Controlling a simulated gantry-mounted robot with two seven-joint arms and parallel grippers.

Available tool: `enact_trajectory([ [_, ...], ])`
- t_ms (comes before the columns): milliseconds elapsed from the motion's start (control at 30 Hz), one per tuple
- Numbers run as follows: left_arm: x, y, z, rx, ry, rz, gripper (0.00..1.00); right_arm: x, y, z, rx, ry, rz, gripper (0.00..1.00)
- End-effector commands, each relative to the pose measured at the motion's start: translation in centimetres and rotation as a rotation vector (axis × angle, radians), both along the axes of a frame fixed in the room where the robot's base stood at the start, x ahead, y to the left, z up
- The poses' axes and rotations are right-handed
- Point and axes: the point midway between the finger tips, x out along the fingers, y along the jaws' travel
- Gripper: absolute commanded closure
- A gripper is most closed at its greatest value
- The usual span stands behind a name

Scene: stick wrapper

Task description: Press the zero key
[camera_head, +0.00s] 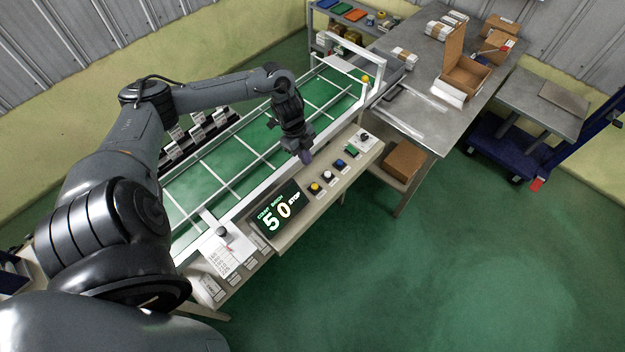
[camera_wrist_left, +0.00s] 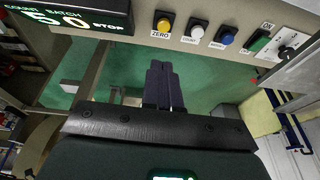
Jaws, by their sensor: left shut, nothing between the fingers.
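The zero key is a yellow round button on the control panel, labelled ZERO in the left wrist view (camera_wrist_left: 164,23); it also shows in the head view (camera_head: 315,188), just right of the display. My left gripper (camera_head: 305,157) is shut and empty, pointing down above the rear edge of the panel, behind the keys. In the left wrist view the closed fingers (camera_wrist_left: 163,85) appear below the yellow key, with a gap between them and it. The lit display (camera_head: 278,212) shows 5, 0 and STOP. My right gripper is not in view.
Beside the yellow key sit a white button (camera_wrist_left: 197,31), a blue button (camera_wrist_left: 228,36), a green switch (camera_wrist_left: 259,41) and a knob (camera_wrist_left: 288,51). The green conveyor (camera_head: 225,160) runs behind the panel. A metal table (camera_head: 425,110) with boxes stands at the right.

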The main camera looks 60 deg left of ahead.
Motion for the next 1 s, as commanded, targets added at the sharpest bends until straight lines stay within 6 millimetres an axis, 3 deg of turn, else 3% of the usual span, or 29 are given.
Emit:
enact_trajectory([
  [600,1.3,-2.2,-10.0,-0.001,0.003,0.003,1.0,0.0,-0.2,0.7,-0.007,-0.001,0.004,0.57],
  [800,1.5,-2.0,-11.8,0.0,0.002,0.002,1.0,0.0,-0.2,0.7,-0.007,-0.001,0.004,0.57],
  [1000,1.5,-2.0,-12.4,0.0,0.002,-0.001,1.0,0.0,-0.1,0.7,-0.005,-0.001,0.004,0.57],
])
